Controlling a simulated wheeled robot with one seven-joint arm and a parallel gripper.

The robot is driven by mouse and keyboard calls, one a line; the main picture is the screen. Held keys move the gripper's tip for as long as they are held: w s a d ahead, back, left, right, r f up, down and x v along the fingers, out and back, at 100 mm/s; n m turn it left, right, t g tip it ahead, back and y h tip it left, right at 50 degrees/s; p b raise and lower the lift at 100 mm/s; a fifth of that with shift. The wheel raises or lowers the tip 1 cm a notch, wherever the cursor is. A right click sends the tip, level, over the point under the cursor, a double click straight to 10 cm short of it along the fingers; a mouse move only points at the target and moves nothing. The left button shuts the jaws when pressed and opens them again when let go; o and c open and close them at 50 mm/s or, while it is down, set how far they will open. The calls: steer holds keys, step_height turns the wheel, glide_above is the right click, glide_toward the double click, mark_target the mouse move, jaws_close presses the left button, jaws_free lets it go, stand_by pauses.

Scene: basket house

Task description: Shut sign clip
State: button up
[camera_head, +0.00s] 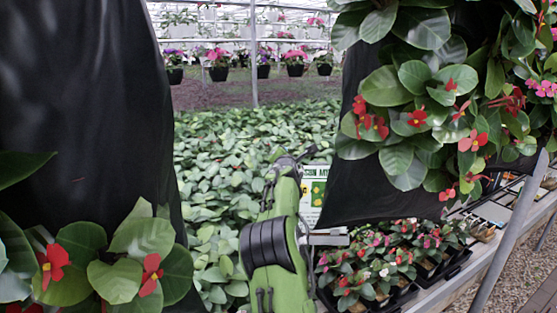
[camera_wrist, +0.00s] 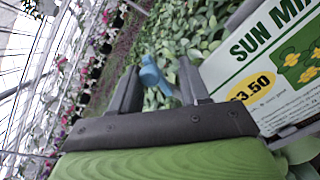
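The price sign (camera_wrist: 270,82) reads "SUN MIX" with a yellow $3.50 oval and fills the right of the wrist view, tilted. In the head view the sign (camera_head: 318,188) is partly hidden behind my green arm. A small blue piece (camera_wrist: 150,73), which looks like the clip, shows between or just beyond my fingertips; I cannot tell its depth or whether it is touched. My gripper (camera_wrist: 160,78) is open, its two dark fingers well apart, with the sign just right of them. In the head view the fingers are mostly hidden by the arm.
Black hanging panels with leafy red-flowered plants stand left (camera_head: 90,110) and right (camera_head: 420,110) of my arm. Black trays of potted flowers (camera_head: 375,265) sit at lower right beside a slanted grey post (camera_head: 510,230). A bed of green leaves (camera_head: 215,160) lies behind; hanging pots are farther back.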

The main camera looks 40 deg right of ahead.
steer(key=s+a+f+b, duration=0.1)
steer(key=s+a+b, duration=0.2)
steer(key=s+b, duration=0.3)
steer(key=b, duration=0.4)
steer(key=shift+s+a+f, duration=0.15)
steer(key=shift+s+a, duration=0.15)
steer(key=shift+a, duration=0.05)
stand_by(0.6)
steer(key=shift+d, duration=0.1)
